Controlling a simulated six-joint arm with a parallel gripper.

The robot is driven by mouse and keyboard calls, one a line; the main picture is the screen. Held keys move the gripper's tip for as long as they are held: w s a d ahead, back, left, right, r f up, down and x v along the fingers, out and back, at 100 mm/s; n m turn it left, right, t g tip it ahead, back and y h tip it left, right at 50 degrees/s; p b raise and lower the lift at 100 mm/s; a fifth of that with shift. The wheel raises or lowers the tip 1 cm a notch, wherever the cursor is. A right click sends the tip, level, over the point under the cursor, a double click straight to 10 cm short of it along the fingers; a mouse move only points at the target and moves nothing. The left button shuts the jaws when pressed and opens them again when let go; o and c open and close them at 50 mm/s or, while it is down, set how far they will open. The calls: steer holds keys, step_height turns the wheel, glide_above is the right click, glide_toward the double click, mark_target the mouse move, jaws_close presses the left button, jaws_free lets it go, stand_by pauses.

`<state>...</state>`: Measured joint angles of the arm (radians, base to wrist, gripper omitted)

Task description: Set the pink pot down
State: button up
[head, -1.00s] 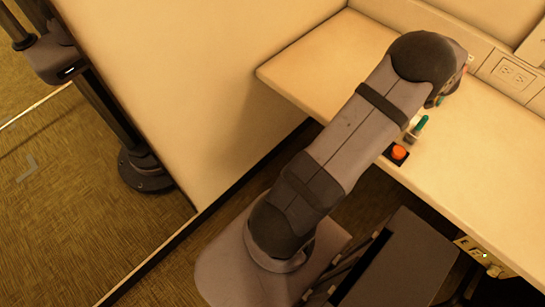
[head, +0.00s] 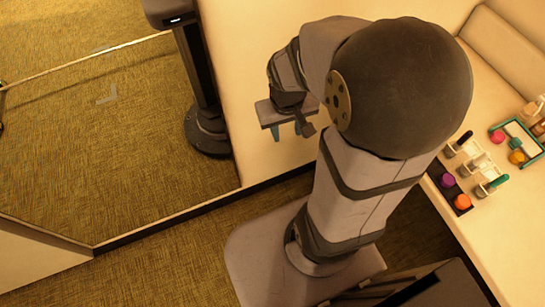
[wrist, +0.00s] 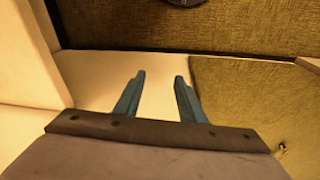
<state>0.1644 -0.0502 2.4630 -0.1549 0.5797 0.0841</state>
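A small pink pot (head: 497,137) shows at the right of the head view, at the left side of a teal-rimmed tray (head: 536,140) on the counter. A teal pot (head: 515,145) and a yellow-orange pot (head: 517,157) are beside it. No pot shows in the wrist view.
A dark mat on the cream counter (head: 500,230) holds a purple pot (head: 447,181) and an orange pot (head: 463,202). Several upright holders with coloured handles (head: 471,165) stand beside it. A pale panel (head: 260,150) stands close behind my gripper. The counter's front part looks clear.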

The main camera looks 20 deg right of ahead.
steer(key=s+a+n+g+y, duration=0.1)
steer(key=s+a, duration=0.5)
steer(key=shift+a+f+g, duration=0.3)
steer(key=shift+a, duration=0.05)
step_height(320, 180, up, 6)
steer(key=p, duration=0.6)
